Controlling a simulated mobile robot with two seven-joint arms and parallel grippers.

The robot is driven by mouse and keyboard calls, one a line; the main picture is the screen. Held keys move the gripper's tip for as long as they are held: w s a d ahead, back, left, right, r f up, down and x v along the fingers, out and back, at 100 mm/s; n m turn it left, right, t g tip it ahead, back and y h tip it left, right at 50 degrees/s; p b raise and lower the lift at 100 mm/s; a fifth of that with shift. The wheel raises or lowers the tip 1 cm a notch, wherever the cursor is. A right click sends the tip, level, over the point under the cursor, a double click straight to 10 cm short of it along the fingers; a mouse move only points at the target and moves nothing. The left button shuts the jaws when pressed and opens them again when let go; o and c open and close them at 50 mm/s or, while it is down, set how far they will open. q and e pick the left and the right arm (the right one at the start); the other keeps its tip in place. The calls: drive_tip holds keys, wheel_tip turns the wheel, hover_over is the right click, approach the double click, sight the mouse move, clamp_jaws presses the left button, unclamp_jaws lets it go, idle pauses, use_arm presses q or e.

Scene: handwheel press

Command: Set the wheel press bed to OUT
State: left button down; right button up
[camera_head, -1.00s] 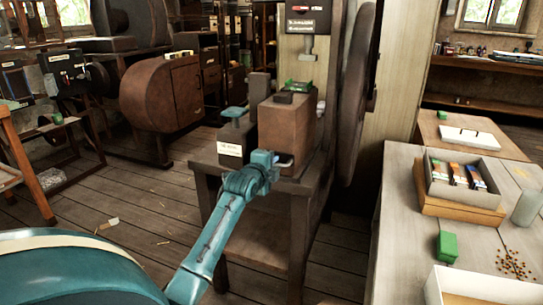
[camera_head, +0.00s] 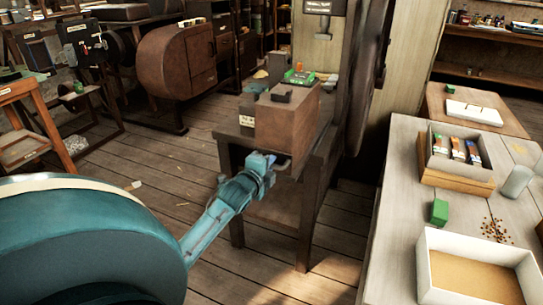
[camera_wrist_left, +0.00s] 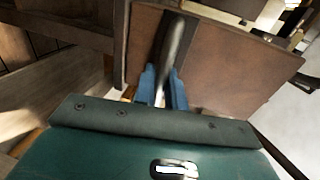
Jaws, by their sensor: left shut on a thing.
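The press bed (camera_head: 288,122) is a brown box on the press stand (camera_head: 312,185), close to the stand's front edge. A dark bar handle (camera_wrist_left: 176,45) stands out from its brown front face (camera_wrist_left: 225,65). My left gripper (camera_head: 266,163) is at the lower front of the bed. In the left wrist view its blue fingers (camera_wrist_left: 162,90) are shut on the handle. A small white label (camera_head: 246,121) shows on the stand to the left of the bed; I cannot read it. My right gripper is not in view.
A work table (camera_head: 397,205) on the right holds an open white tray (camera_head: 430,284), a box of cartons (camera_head: 483,166) and a green block (camera_head: 439,211). A wooden rack (camera_head: 42,135) stands at the left.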

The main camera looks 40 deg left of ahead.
use_arm(q)
drive_tip(key=shift+s+d+f, duration=0.2)
drive_tip(key=shift+s, duration=0.3)
drive_tip(key=shift+f, duration=0.1)
drive_tip(key=c, duration=1.9)
unclamp_jaws()
drive_tip(key=o, duration=0.4)
drive_tip(key=shift+s+r, duration=0.2)
drive_tip(key=shift+c, duration=0.2)
drive_tip(key=p+v, duration=0.1)
drive_tip(key=v, duration=1.2)
drive_tip(key=shift+s, duration=0.1)
